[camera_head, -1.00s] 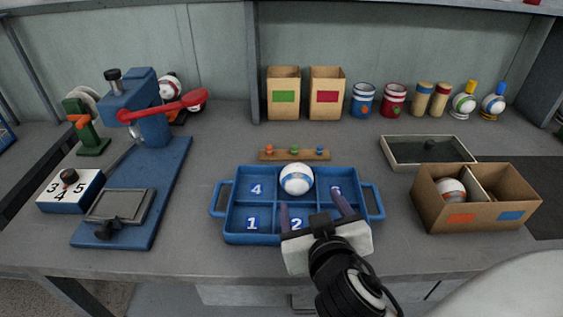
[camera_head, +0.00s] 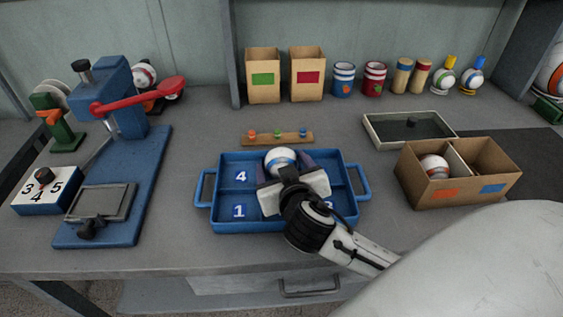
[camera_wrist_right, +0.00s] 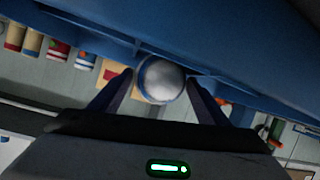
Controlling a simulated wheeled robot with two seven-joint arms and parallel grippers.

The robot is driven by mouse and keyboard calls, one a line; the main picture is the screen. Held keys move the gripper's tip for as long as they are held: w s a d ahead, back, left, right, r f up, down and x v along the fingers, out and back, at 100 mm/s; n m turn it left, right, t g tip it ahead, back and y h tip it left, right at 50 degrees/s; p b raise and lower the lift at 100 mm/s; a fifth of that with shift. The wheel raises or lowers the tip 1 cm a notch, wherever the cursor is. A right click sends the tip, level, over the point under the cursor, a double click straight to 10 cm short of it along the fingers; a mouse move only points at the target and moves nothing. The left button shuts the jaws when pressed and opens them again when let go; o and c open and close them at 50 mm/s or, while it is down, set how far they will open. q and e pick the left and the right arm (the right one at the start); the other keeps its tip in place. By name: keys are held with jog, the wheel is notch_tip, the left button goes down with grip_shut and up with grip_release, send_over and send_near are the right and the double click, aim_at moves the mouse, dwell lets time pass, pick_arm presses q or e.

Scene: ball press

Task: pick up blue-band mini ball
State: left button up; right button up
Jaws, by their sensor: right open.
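The blue-band mini ball (camera_head: 280,160), white with blue marks, sits in the back middle compartment of the blue tray (camera_head: 203,201). My right gripper (camera_head: 285,166) is over the tray with its fingers on either side of the ball. In the right wrist view the ball (camera_wrist_right: 161,82) shows between the two open fingertips; I cannot tell whether either finger touches it. The gripper body hides the front middle of the tray. My left gripper is not in view.
A cardboard box (camera_head: 421,187) with a ball in it stands right of the tray. A blue press (camera_head: 136,165) with a red lever (camera_head: 140,95) is at left. A small peg strip (camera_head: 277,138) lies just behind the tray. Free table lies between press and tray.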

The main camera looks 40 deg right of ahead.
jog(key=c, duration=0.8)
